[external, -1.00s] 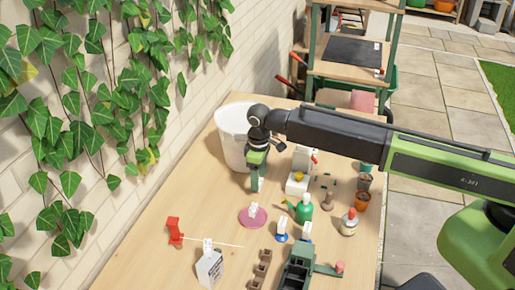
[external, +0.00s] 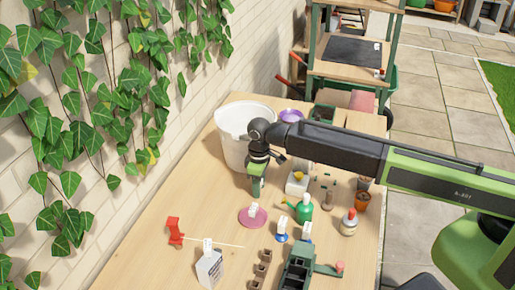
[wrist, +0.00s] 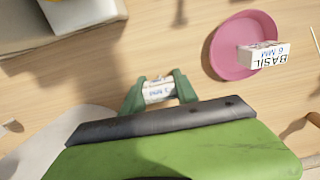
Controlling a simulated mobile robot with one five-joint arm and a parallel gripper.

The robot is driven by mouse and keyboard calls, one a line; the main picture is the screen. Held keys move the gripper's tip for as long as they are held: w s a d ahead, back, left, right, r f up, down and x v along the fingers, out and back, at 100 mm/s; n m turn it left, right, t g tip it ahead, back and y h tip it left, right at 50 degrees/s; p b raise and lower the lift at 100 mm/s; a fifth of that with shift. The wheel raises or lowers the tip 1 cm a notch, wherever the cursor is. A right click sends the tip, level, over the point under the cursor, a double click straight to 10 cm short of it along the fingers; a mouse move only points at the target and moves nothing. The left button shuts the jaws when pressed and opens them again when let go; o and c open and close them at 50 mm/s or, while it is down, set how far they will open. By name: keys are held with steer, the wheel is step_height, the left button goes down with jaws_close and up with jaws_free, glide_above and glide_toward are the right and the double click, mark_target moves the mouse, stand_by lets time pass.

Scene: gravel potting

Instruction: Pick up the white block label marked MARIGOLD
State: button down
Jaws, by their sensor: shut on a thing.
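My gripper (wrist: 159,92) is shut on a small white block label (wrist: 158,91) in the wrist view. Its print shows only in part, ending in "MM", and the plant name is not readable. In the external view my gripper (external: 257,194) points down over the table, between the white bucket and the pink saucer; the held block cannot be made out there. Another white block label (wrist: 265,56), reading BASIL 6 MM, is on the pink saucer (wrist: 226,50), to the right of my gripper.
The white bucket (external: 234,130) stands close behind my gripper. A green bottle (external: 304,209), a white bottle (external: 349,224) and an orange pot (external: 361,201) stand to the right. A red object (external: 175,231) and a white container (external: 209,269) are in front.

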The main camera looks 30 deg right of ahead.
step_height(320, 180, up, 10)
steer(key=p, duration=1)
steer(key=shift+r, duration=0.15)
steer(key=shift+f, duration=0.2)
